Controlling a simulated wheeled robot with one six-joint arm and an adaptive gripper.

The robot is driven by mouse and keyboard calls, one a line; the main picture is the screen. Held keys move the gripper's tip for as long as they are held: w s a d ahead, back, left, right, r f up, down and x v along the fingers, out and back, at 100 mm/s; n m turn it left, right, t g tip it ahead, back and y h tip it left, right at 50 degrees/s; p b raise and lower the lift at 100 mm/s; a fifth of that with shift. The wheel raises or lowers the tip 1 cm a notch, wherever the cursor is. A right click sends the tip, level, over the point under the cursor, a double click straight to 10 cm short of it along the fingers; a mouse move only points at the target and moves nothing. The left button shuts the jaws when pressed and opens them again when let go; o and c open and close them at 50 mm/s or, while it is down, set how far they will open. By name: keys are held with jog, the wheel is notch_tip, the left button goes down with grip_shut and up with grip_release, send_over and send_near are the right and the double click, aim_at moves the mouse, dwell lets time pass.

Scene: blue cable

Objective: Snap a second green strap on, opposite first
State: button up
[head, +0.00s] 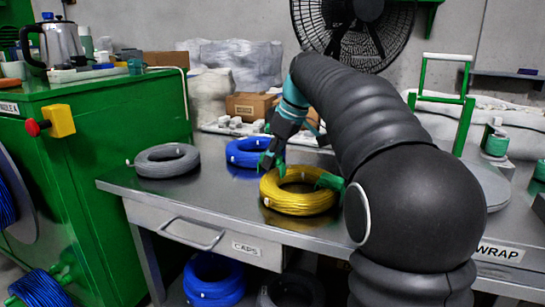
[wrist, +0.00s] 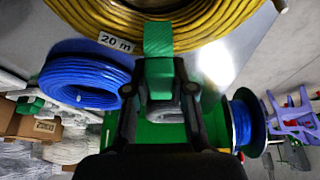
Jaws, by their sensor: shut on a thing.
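A yellow cable coil (head: 300,203) lies flat on the steel table. A green strap (head: 329,181) sits on the right side of its ring. My gripper (head: 272,161) is at the coil's back-left side, roughly across from that strap. In the wrist view my gripper (wrist: 160,95) is shut on a second green strap (wrist: 158,68). The held strap's far end overlaps the yellow ring (wrist: 220,22), beside a white "20 m" label (wrist: 115,42). I cannot tell whether it wraps around the cable.
A blue coil (head: 243,150) lies just behind the yellow one, and a grey coil (head: 167,160) lies to the left. A cardboard box (head: 250,106) and a tray of small white parts (head: 225,128) stand behind. The table's front left (head: 215,190) is bare.

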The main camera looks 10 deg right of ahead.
jog(key=shift+f+b, duration=0.4)
jog(key=shift+f, duration=0.35)
jog(key=shift+r+p, duration=1.2)
jog(key=shift+p, duration=0.1)
dwell(0.7)
jog(key=shift+f+b, duration=0.75)
jog(key=shift+f, duration=0.5)
dwell(0.5)
jog(key=shift+r+p, duration=1.25)
jog(key=shift+p, duration=0.05)
dwell(0.5)
jog(key=shift+f+b, duration=0.8)
jog(key=shift+f, duration=0.45)
dwell(0.5)
